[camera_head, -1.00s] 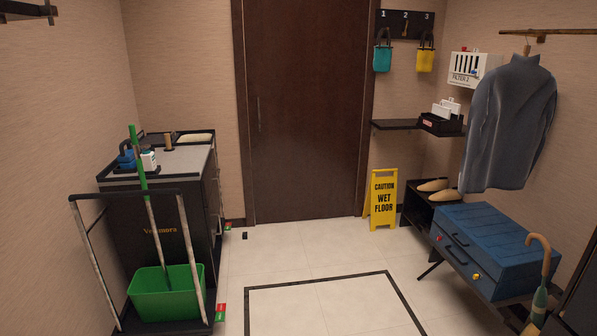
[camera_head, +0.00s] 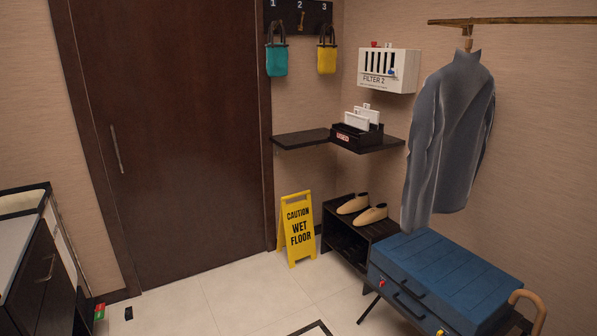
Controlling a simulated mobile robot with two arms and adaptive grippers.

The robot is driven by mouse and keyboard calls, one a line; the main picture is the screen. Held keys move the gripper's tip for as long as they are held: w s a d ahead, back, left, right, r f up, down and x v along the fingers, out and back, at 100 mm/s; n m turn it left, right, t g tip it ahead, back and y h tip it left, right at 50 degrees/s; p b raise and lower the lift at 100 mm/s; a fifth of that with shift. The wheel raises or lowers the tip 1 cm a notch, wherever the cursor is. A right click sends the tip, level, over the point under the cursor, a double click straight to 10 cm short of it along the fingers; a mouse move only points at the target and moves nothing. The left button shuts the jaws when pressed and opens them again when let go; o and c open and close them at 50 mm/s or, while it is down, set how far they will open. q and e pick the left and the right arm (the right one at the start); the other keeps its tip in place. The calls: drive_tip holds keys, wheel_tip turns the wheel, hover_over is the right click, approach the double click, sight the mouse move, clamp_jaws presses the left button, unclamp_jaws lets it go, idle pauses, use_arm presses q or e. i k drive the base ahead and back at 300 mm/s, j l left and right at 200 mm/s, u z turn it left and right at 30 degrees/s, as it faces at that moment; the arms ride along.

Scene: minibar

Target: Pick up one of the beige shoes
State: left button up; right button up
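Two beige shoes, a left one (camera_head: 353,204) and a right one (camera_head: 371,215), sit side by side on top of a dark shoe rack (camera_head: 337,241). The rack stands against the right wall, between the yellow sign and the blue bench. Both shoes show clearly, with nothing in front of them. Neither of my grippers shows in the head view.
A yellow wet-floor sign (camera_head: 298,229) stands left of the rack. A grey jacket (camera_head: 447,135) hangs above the bench. A dark shelf (camera_head: 302,139) is above the rack.

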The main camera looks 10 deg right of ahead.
sight(379, 213)
drive_tip(key=i, duration=2.2)
drive_tip(key=i+z, duration=0.45)
drive_tip(key=i+j+z, duration=0.25)
drive_tip(key=i+z, duration=0.2)
drive_tip(key=i+j+z, duration=0.7)
drive_tip(key=j+z, duration=0.25)
drive_tip(key=i+j+z, duration=0.25)
drive_tip(key=j+z, duration=0.2)
drive_tip(key=i+j+z, duration=0.1)
drive_tip(key=j+z, duration=0.35)
drive_tip(key=j, duration=0.25)
